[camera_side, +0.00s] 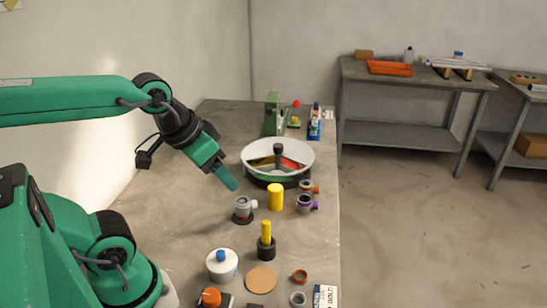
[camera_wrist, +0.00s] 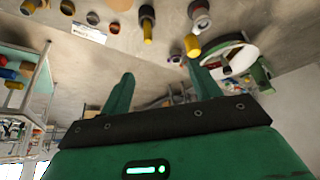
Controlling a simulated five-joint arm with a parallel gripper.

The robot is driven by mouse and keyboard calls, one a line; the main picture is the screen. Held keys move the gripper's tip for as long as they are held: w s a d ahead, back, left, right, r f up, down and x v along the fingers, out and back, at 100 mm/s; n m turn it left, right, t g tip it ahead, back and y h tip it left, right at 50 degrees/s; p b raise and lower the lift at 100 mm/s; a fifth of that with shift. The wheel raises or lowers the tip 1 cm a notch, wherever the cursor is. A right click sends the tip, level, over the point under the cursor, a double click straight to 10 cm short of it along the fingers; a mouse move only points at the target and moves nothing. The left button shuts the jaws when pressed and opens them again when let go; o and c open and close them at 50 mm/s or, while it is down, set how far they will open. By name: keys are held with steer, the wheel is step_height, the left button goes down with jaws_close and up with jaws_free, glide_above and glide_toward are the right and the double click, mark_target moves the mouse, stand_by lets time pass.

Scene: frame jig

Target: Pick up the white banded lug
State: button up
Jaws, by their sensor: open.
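The white banded lug (camera_side: 241,204) is a pale grey cylinder with a short side stub, upright on a dark reddish base on the bench. A grey piece with a dark base, seemingly this lug (camera_wrist: 199,12), shows at the top edge of the wrist view, cut off by the frame. My gripper (camera_side: 233,184) is above and slightly left of the lug in the side view, tilted down to the right and apart from it. In the wrist view my gripper (camera_wrist: 160,75) has its two green fingers spread, with nothing between them.
A yellow cylinder (camera_side: 276,198) stands right of the lug. Lugs with purple (camera_side: 304,204) and orange (camera_side: 306,187) bands stand farther right. A round divided tray (camera_side: 309,151) is behind.

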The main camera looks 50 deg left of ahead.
steer(key=w+n, duration=0.1)
steer(key=n, duration=0.1)
steer(key=n+g, duration=0.5)
steer(key=n, duration=1.9)
glide_above(242, 200)
steer(key=d, duration=0.1)
step_height(242, 200, down, 13)
steer(key=shift+s+f, duration=0.1)
steer(key=shift+a+f+n+g, duration=0.4)
steer(key=shift+f+n, duration=0.15)
steer(key=shift+n, duration=0.45)
steer(key=shift+f, duration=1.3)
steer(key=shift+f, duration=0.1)
steer(key=shift+f, duration=2.5)
